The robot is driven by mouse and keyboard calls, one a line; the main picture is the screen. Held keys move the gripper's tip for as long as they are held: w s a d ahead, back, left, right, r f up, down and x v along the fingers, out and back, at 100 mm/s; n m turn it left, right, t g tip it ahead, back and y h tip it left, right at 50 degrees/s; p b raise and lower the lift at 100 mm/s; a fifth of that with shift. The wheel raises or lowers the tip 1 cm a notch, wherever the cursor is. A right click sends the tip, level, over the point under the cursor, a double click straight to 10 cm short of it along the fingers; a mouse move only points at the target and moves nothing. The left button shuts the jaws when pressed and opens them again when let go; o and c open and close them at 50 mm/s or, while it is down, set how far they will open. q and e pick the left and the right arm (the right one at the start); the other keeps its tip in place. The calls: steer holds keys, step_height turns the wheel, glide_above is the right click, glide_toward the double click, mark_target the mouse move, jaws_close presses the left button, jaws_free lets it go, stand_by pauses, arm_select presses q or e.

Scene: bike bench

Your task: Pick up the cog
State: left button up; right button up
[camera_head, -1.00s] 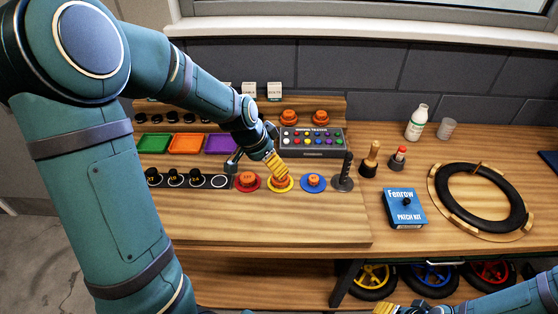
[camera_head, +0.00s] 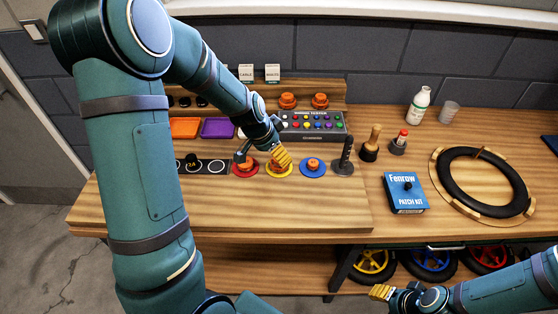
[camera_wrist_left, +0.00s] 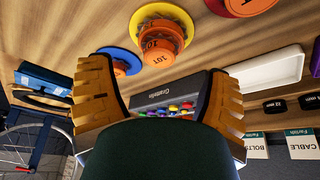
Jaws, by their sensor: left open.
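A yellow dish (camera_head: 279,169) on the bench holds orange cogs; in the left wrist view an orange cog (camera_wrist_left: 160,55) marked 10T sits in it. A blue dish (camera_head: 313,170) to its right holds a smaller orange piece (camera_head: 313,164). A red dish (camera_head: 245,171) to its left also holds an orange piece. My left gripper (camera_head: 283,157) is over the yellow dish and partly hides its contents. Its fingers (camera_wrist_left: 160,70) are spread, with nothing between them. My right gripper (camera_head: 380,292) is low, in front of the bench; its opening is too small to judge.
A coloured-button tester box (camera_head: 313,126) stands behind the dishes. A black-handled upright post (camera_head: 346,155) stands right of the blue dish. Orange (camera_head: 185,128) and purple (camera_head: 217,128) trays lie at the back left. A patch kit box (camera_head: 405,193) and tyre (camera_head: 485,183) lie right. The front bench is clear.

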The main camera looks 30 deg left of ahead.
arm_select(q)
steer(key=x, duration=0.4)
steer(key=shift+w, duration=0.1)
steer(key=shift+d, duration=0.1)
steer(key=c, duration=1.2)
